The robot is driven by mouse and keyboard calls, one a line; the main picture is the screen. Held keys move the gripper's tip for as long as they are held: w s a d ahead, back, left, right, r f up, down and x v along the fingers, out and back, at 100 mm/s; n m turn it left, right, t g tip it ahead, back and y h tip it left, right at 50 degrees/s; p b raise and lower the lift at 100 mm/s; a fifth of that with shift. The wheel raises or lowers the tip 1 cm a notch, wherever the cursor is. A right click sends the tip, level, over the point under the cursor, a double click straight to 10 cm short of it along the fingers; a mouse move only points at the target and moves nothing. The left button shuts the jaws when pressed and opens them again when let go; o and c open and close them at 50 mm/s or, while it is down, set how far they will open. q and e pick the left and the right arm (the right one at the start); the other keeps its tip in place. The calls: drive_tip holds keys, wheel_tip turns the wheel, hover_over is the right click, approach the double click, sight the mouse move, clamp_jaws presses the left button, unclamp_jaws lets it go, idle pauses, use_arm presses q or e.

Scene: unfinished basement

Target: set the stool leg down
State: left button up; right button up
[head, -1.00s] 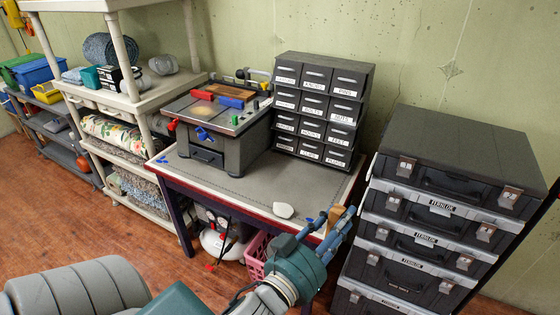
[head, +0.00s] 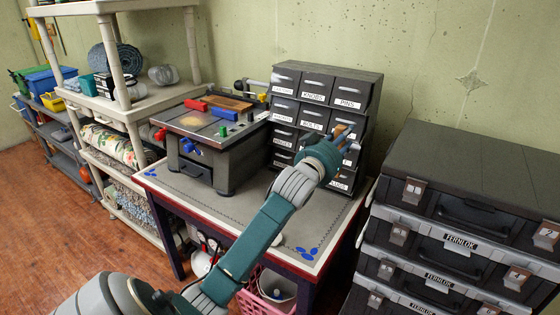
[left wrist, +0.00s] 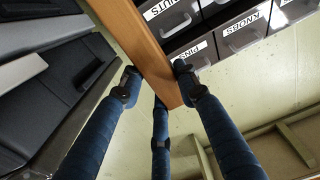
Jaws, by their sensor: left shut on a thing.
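The stool leg is an orange-brown wooden bar (left wrist: 138,40) in the left wrist view, where my left gripper (left wrist: 155,88) has its blue fingers closed around it. In the head view my left gripper (head: 340,146) is above the right part of the worktable (head: 240,210), in front of the drawer cabinet. Only a small tip of the leg (head: 341,131) shows there; the rest is hidden by the gripper. Whether the leg touches anything cannot be told. My right gripper is not in view.
The grey drawer cabinet (head: 303,92) stands at the table's back, with a small machine (head: 212,145) to its left. Stacked black cases (head: 470,185) rise to the right. A pink crate (head: 262,292) sits under the table. The table's front middle is bare.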

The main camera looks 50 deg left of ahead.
use_arm(q)
wheel_tip(320, 180, down, 20)
drive_tip(key=shift+s+b, duration=0.15)
drive_tip(key=shift+b, duration=0.15)
idle(0.4)
drive_tip(key=o, duration=1.2)
drive_tip(key=shift+c, duration=0.2)
drive_tip(key=v, duration=1.2)
